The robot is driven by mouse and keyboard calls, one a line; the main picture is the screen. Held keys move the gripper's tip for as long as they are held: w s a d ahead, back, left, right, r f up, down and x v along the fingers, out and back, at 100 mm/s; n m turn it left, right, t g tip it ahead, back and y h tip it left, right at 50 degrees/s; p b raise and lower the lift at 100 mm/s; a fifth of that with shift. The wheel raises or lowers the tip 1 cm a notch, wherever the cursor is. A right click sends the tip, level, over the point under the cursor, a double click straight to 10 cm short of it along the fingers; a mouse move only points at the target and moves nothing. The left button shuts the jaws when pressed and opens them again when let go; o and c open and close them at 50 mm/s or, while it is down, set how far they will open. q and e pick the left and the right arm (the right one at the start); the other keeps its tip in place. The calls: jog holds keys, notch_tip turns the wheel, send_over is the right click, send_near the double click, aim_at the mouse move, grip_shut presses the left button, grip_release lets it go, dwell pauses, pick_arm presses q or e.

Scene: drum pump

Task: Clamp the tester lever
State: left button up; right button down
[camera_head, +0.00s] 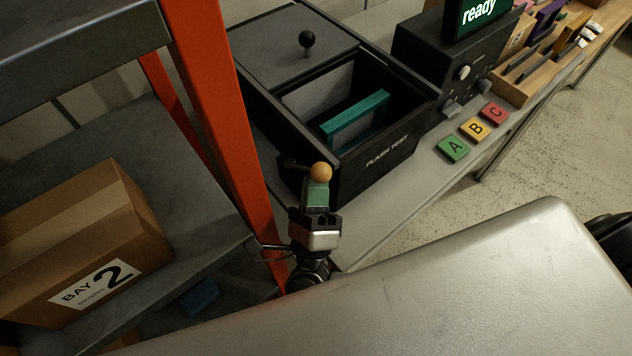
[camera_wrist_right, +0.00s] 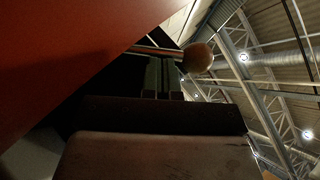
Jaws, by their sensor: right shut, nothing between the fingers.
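The black tester box (camera_head: 372,172), marked FLASH TEST, stands on the bench with its top open and a teal part (camera_head: 355,118) inside. A lever with an orange-tan ball knob (camera_head: 321,171) is at the box's near left corner. In the right wrist view the knob (camera_wrist_right: 197,57) shows beside the fingertips. My right gripper (camera_head: 316,187) is shut and empty, with its greenish fingers pointing up just below the knob. Whether they touch the lever, I cannot tell. My left gripper is not in view.
An orange rack post (camera_head: 222,110) stands close left of my right gripper and fills the left of the wrist view. A box marked BAY 2 (camera_head: 85,235) sits on the rack shelf. Tiles A, B, C (camera_head: 474,128) and a display reading ready (camera_head: 478,12) are right.

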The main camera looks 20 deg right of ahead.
jog(key=n+g+y+p, duration=0.1)
jog(key=p, duration=0.2)
jog(key=r+n+y+p, duration=0.1)
jog(key=n+p, duration=0.1)
jog(key=p, duration=0.1)
jog(key=w+r+n+g+y+p, duration=0.1)
jog(key=n+y+p, duration=0.1)
jog(key=p, duration=0.1)
jog(key=shift+a+r+g, duration=0.15)
jog(key=shift+r+g, duration=0.1)
jog(key=shift+g, duration=0.05)
jog(key=shift+f, duration=0.25)
